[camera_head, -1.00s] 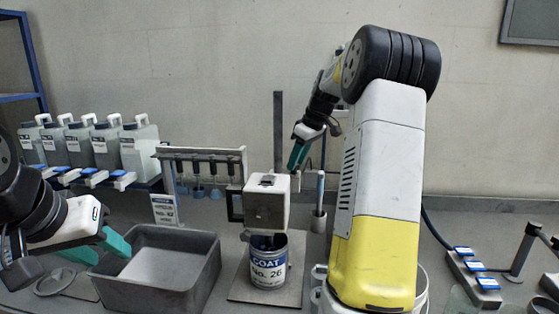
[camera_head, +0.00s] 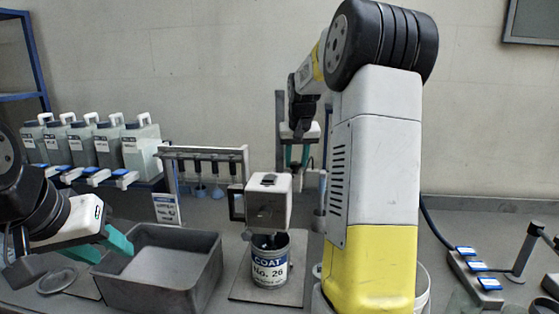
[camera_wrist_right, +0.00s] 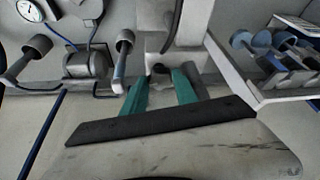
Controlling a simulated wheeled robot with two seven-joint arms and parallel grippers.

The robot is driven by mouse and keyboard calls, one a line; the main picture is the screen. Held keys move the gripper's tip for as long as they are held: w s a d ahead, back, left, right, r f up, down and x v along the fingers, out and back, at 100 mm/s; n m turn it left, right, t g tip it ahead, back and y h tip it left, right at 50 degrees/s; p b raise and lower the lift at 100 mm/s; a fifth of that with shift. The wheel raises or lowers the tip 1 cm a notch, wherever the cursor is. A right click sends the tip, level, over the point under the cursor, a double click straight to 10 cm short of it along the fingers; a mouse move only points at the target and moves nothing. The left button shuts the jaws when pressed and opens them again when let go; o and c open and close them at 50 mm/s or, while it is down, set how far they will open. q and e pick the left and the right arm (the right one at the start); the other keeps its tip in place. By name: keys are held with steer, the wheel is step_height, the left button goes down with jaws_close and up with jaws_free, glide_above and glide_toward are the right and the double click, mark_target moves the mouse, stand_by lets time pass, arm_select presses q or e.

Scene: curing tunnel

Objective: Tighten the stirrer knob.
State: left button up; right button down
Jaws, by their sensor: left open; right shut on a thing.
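The stirrer is a pale box-shaped head (camera_head: 267,206) on a dark upright column (camera_head: 280,130), above a can labelled COAT No. 26 (camera_head: 270,262). My right gripper (camera_head: 297,164) points down behind and just right of the stirrer head, by the column. In the right wrist view the green fingers (camera_wrist_right: 162,78) are shut on a small dark knob (camera_wrist_right: 159,68), which shows between their tips beside the pale stirrer body. The knob is hidden in the head view.
The grey open bin (camera_head: 207,278) stands left of the can. A rack (camera_head: 203,153) of hanging stirrers stands behind it, with several jugs (camera_head: 142,150) further left. An upright rod (camera_head: 320,195) stands close right of the stirrer. Blue-topped blocks (camera_head: 477,267) lie far right.

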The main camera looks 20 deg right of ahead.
steer(key=shift+m, duration=0.5)
steer(key=c, duration=1)
jaws_free()
steer(key=shift+o, duration=0.2)
steer(key=shift+a, duration=0.1)
steer(key=shift+a, duration=0.1)
